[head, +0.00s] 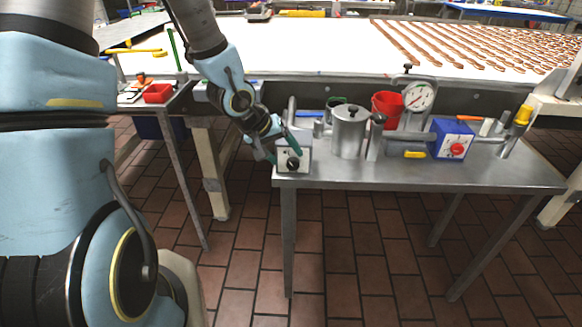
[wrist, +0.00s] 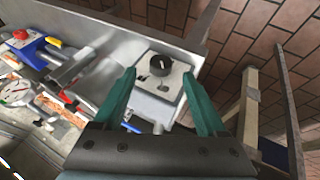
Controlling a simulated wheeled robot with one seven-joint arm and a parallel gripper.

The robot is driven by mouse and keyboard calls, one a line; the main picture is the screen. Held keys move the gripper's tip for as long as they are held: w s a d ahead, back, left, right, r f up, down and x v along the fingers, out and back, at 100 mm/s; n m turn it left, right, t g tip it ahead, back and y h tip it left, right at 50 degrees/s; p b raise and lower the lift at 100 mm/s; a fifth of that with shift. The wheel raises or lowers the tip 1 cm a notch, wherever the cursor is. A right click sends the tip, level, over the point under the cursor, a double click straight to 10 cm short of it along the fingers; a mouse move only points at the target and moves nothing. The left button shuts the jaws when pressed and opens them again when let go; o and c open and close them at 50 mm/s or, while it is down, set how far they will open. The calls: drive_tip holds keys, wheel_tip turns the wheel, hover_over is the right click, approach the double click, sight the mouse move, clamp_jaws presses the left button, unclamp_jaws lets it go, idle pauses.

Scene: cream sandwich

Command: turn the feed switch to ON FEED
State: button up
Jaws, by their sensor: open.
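The feed switch is a round black knob (head: 293,163) on a pale grey box (head: 296,145) at the left end of the steel table. The knob (wrist: 161,65) also shows in the wrist view, with a small light mark on its face. Lettering on the box is too small to read. My gripper (head: 282,147) is at the box, with its green fingers near the knob. In the wrist view the open fingers (wrist: 158,76) point toward the knob, one on each side of it in the picture. I see no contact, and nothing is between them.
A metal pot (head: 348,132), red bucket (head: 386,109), dial gauge (head: 419,97) and blue box with a red knob (head: 452,139) stand to the right on the steel table (head: 400,174). Behind is a white conveyor (head: 300,45). The table's front edge is close to the switch box.

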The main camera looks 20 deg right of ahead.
sight(290, 161)
drive_tip(key=shift+x, duration=2.2)
drive_tip(key=shift+w, duration=0.1)
clamp_jaws()
